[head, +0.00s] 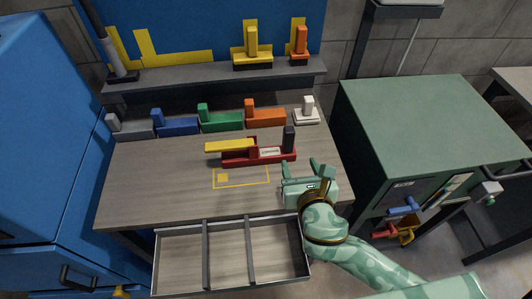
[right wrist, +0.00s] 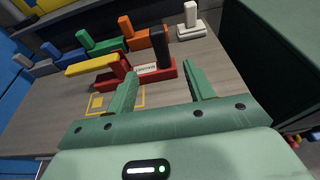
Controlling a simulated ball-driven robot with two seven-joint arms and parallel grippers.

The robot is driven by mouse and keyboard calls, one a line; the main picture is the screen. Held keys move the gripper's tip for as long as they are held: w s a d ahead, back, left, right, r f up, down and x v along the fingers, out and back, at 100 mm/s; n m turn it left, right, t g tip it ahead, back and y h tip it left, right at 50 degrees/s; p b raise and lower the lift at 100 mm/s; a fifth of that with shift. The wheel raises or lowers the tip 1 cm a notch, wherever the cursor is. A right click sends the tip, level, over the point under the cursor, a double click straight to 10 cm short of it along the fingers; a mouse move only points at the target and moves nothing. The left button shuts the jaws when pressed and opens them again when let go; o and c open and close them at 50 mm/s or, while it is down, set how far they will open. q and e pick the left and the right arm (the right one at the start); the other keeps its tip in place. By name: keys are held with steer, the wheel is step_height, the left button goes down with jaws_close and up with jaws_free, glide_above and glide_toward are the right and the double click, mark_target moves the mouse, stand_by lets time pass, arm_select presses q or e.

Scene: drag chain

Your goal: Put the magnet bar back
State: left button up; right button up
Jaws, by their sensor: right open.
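A red base (head: 233,159) with a dark upright post (head: 289,139) at its right end and a white label (head: 270,152) lies on the wooden table. A yellow bar (head: 229,146) extends left from its top. The assembly also shows in the right wrist view, with the red base (right wrist: 108,80), yellow bar (right wrist: 92,67) and dark post (right wrist: 161,46). My left gripper is not in view.
A yellow outline (head: 241,187) marks the table in front of the base. Grey, blue, green, orange (head: 266,118) and white (head: 307,115) blocks stand behind it. An open, empty drawer (head: 179,261) with dividers is at the front. A green cabinet (head: 430,120) stands right.

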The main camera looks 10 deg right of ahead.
mark_target(290, 140)
steer(key=b+x, duration=0.1)
steer(key=x, duration=0.7)
steer(key=shift+w+f+b, duration=0.15)
steer(key=shift+w+b, duration=0.15)
steer(key=shift+b, duration=0.1)
steer(key=b+x, duration=0.2)
steer(key=x, duration=0.3)
steer(key=shift+w, duration=0.3)
steer(key=shift+s, duration=0.1)
jaws_close()
